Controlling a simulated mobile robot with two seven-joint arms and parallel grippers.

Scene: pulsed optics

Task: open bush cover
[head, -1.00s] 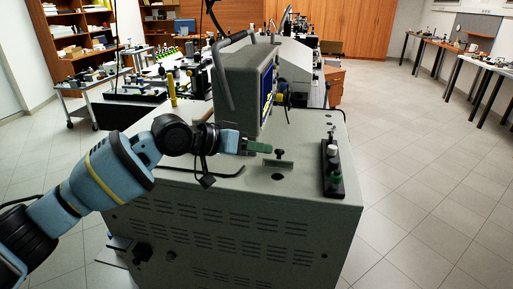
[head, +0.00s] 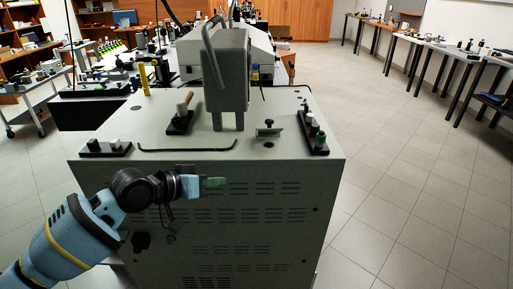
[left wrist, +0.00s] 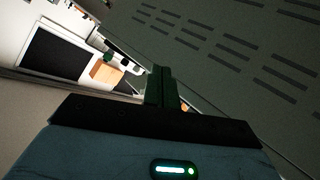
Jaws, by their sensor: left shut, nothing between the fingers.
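A small grey plate, which looks like the bush cover (head: 270,132), stands tilted on top of the grey cabinet (head: 200,150). A black knob (head: 268,123) is just above it and a dark round hole (head: 269,145) is just in front of it. My left gripper (head: 221,182) is in front of the cabinet's vented side, below the top edge, to the left of the cover and apart from it. Its green fingers are shut and empty; they also show in the left wrist view (left wrist: 163,88), near the vented panel. My right gripper is not in view.
A dark block with knobs (head: 314,135) is to the right, and a black curved rod (head: 187,148) lies at the left. The floor right of the cabinet is clear.

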